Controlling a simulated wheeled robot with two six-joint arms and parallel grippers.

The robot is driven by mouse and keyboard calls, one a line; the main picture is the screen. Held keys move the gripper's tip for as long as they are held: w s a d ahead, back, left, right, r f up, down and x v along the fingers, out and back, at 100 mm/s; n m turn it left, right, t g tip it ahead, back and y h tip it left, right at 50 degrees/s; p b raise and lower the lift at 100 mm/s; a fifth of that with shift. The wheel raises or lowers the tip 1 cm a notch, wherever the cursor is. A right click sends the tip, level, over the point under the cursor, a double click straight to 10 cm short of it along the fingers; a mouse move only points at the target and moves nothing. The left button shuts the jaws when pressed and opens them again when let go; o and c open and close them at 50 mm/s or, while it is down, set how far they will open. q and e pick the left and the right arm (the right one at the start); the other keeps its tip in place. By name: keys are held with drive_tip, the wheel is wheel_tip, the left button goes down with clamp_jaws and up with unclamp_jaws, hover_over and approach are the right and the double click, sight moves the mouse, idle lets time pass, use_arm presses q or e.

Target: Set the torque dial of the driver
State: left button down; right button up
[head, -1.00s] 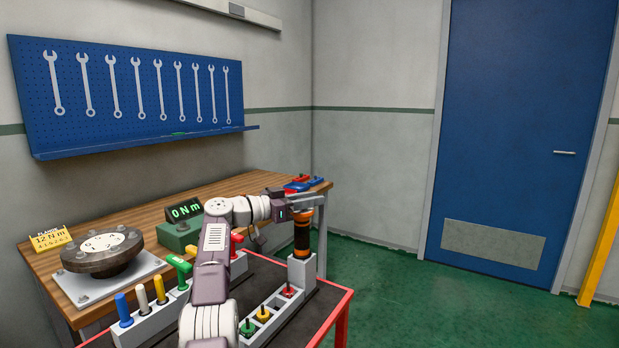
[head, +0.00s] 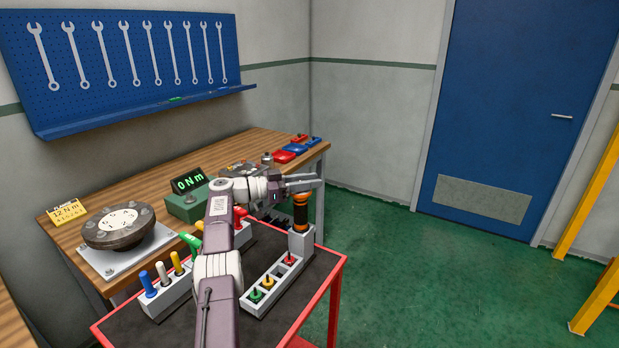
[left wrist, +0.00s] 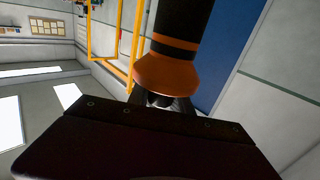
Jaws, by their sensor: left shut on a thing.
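The driver (head: 300,213) is black with orange bands and stands upright in a grey holder (head: 300,243) at the cart's far right corner. My left gripper (head: 304,184) is at the driver's top end and shut on it. In the left wrist view the driver's black body and flared orange collar (left wrist: 167,76) sit right at the jaws; the fingertips are mostly hidden. Any dial markings are too small or hidden to read. A green display box (head: 188,183) reads 0 Nm. A yellow card (head: 67,210) reads 12 Nm, with smaller digits below. My right gripper is not in view.
A round bolted flange (head: 118,237) sits on a plate on the wooden bench. The red-edged cart (head: 334,290) carries grey racks with coloured-handled tools (head: 148,285) and (head: 268,283). Red and blue items (head: 291,150) lie at the bench's far end.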

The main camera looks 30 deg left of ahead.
use_arm(q)
drive_tip(key=c, duration=1.1)
unclamp_jaws()
drive_tip(key=shift+c, duration=0.2)
drive_tip(key=shift+s+a, duration=0.25)
drive_tip(key=p+v, duration=0.1)
drive_tip(key=v, duration=0.7)
drive_tip(key=shift+a, duration=0.15)
